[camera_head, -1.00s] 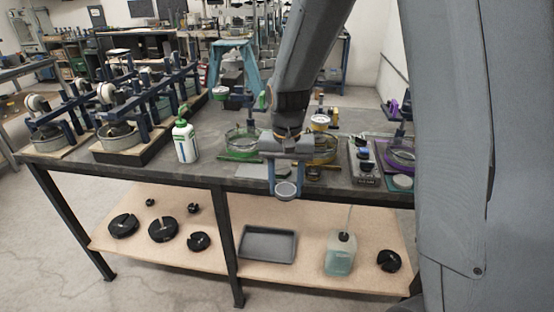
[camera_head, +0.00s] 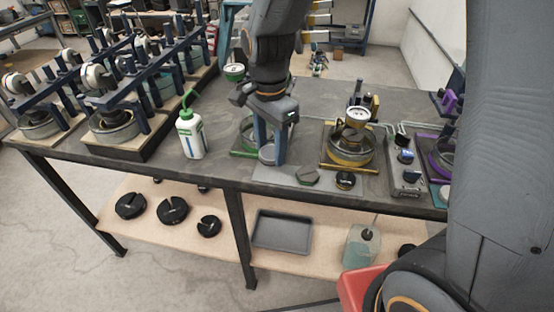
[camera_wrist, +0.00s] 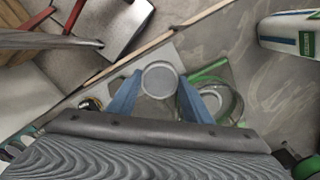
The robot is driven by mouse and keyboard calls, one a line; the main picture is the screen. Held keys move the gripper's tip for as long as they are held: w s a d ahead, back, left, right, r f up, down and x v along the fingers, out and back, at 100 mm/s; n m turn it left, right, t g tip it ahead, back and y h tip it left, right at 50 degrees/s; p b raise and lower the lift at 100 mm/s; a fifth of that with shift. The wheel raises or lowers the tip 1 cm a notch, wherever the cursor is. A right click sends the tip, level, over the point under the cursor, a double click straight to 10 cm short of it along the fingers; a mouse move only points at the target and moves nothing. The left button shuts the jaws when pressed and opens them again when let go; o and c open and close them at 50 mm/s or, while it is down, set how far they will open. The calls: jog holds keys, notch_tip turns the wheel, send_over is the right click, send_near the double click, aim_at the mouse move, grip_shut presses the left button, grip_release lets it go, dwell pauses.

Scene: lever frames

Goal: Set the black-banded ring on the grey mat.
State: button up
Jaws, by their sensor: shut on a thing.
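My gripper (camera_head: 268,158) points down over the front part of the bench, its two blue fingers shut on a round grey ring (camera_head: 267,153). In the wrist view the ring (camera_wrist: 160,79) shows as a grey disc with a paler rim between the fingertips. I cannot make out a band colour on it. The grey mat (camera_head: 282,180) lies at the bench's front edge, below and slightly right of the ring.
A green cell (camera_head: 246,135) stands just behind my gripper, and a yellow cell with a dial (camera_head: 352,146) stands to the right. A small black round piece (camera_head: 345,180) lies right of the mat. A white bottle (camera_head: 190,135) stands left. A control box (camera_head: 406,176) stands far right.

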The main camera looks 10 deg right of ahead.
aim_at(271, 172)
jog(key=shift+f+p, duration=0.45)
jog(key=shift+f, duration=2.05)
jog(key=shift+f, duration=0.1)
jog(key=o, duration=1.2)
notch_tip(271, 172, up, 11)
jog(key=shift+r+b, duration=0.1)
jog(key=shift+b, duration=1.05)
jog(key=shift+d+r, duration=0.1)
jog(key=shift+r, duration=0.3)
jog(key=s+d+f+n, duration=0.1)
jog(key=d+n, duration=0.1)
jog(key=s+d+f+n, duration=0.1)
jog(key=d, duration=0.1)
jog(key=s+d+f+n, duration=0.1)
jog(key=d+f+n, duration=0.1)
jog(key=d, duration=0.1)
jog(key=shift+f+n+t, duration=0.1)
jog(key=shift+n+t, duration=0.2)
jog(key=s+d+f+n, duration=0.1)
jog(key=d+n, duration=0.1)
jog(key=s+d+f+n, duration=0.1)
jog(key=s+n, duration=0.1)
jog(key=s+d+f+n, duration=0.1)
jog(key=d+f+n, duration=0.1)
jog(key=shift+s+d+t, duration=0.3)
